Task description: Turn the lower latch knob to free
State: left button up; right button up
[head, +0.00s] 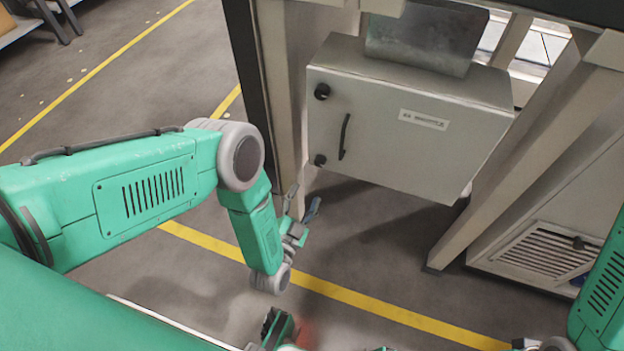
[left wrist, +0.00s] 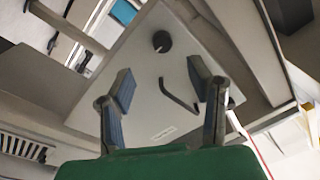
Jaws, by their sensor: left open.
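The grey cabinet (head: 400,150) has two black knobs along the left edge of its door. The lower latch knob (head: 320,160) sits near the bottom left corner; the upper knob (head: 322,91) is above it. My left gripper (head: 302,201) is open and empty, below and slightly left of the lower knob, apart from it. In the left wrist view the gripper (left wrist: 160,76) has its two fingers spread towards the door, and the lower knob (left wrist: 162,41) shows beyond the gap, clear of both fingertips. The knob's turn position is too small to read.
A black door handle (head: 344,136) stands out right of the knobs. A pale frame post (head: 290,90) rises just left of the cabinet. A vented panel (head: 545,250) stands at the right. The floor below the cabinet is clear, with a yellow line (head: 350,297).

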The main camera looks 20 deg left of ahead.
pick_arm(q)
jog(key=shift+s+f, duration=0.1)
jog(key=shift+s, duration=1.1)
jog(key=s+a+r+n+g+p, duration=0.2)
jog(key=s+a+r+g, duration=0.1)
jog(key=s+g, duration=0.3)
jog(key=s+a+r+n+g+p, duration=0.2)
jog(key=s+a+r+g, duration=0.2)
jog(key=s, duration=0.6)
jog(key=s+a+r+n+g+p, duration=0.2)
jog(key=s+a+r+g, duration=0.2)
jog(key=s+g, duration=0.4)
jog(key=shift+r+n+y+p, duration=0.3)
jog(key=shift+r+p, duration=0.1)
jog(key=shift+r, duration=0.25)
